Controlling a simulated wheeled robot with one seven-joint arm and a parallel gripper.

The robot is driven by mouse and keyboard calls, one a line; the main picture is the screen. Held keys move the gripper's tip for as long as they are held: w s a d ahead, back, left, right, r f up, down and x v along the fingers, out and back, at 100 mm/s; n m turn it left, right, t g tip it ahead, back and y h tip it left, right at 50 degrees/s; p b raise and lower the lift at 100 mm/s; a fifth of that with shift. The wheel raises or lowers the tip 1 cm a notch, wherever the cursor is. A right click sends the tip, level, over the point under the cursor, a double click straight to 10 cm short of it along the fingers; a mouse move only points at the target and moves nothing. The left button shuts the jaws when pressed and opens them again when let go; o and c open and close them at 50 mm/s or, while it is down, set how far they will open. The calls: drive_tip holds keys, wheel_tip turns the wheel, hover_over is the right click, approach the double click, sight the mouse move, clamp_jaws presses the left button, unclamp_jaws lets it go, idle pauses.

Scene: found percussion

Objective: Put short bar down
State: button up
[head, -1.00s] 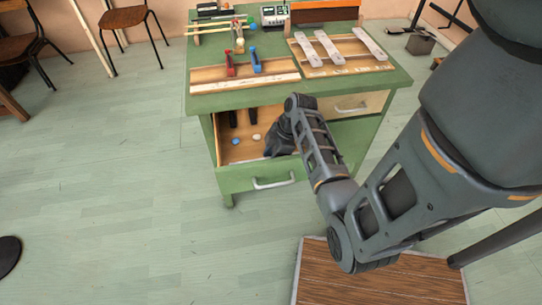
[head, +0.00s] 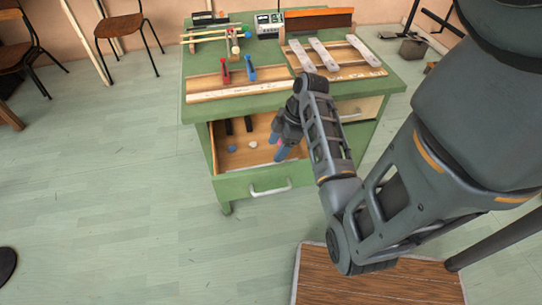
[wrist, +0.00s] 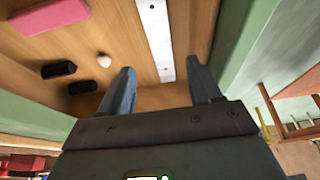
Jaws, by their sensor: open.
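A pale silver bar with screw holes (wrist: 157,40), which looks like the short bar, lies flat on the wooden floor of the open drawer in the wrist view. My gripper (wrist: 160,88) is open, its two fingers apart with the bar's near end showing between them. I cannot tell the exact gap between fingers and bar. In the head view my gripper (head: 283,145) is over the right part of the open drawer (head: 255,183) and hides the bar there.
The drawer also holds black blocks (wrist: 58,70), a white ball (wrist: 104,61) and a pink-red block (wrist: 48,16). On the green desk (head: 200,108) above stand a rack with long silver bars (head: 325,55), red and blue clamps (head: 250,67) and a meter box (head: 269,24). The drawer's green wall (wrist: 237,40) is close by.

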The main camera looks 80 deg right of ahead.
drive_tip(key=shift+v, duration=1.9)
